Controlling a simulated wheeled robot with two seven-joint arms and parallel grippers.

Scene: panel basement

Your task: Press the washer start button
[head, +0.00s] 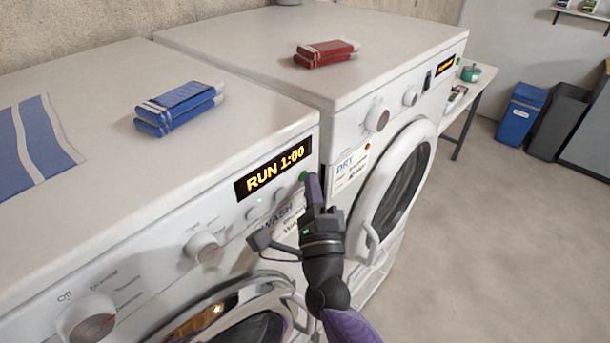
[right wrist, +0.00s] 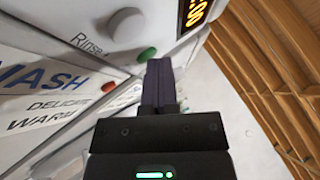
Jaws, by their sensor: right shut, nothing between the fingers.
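The white washer (head: 150,215) stands at the left, its lit display (head: 272,172) reading "RUN 1:00". A green button (head: 304,176) sits on its panel just right of the display; it also shows in the right wrist view (right wrist: 147,54). My right gripper (head: 313,182) is shut and empty, its fingertips right at the green button. In the right wrist view the purple-grey fingertips (right wrist: 159,65) lie beside the button's edge; I cannot tell whether they touch it. My left gripper is not in view.
A red-orange button (right wrist: 110,86) and a grey knob (right wrist: 126,25) are near my fingers. The dryer (head: 340,60) stands to the right, its round door (head: 403,180) close to my wrist. Folded blue (head: 180,107) and red cloths (head: 326,53) lie on top.

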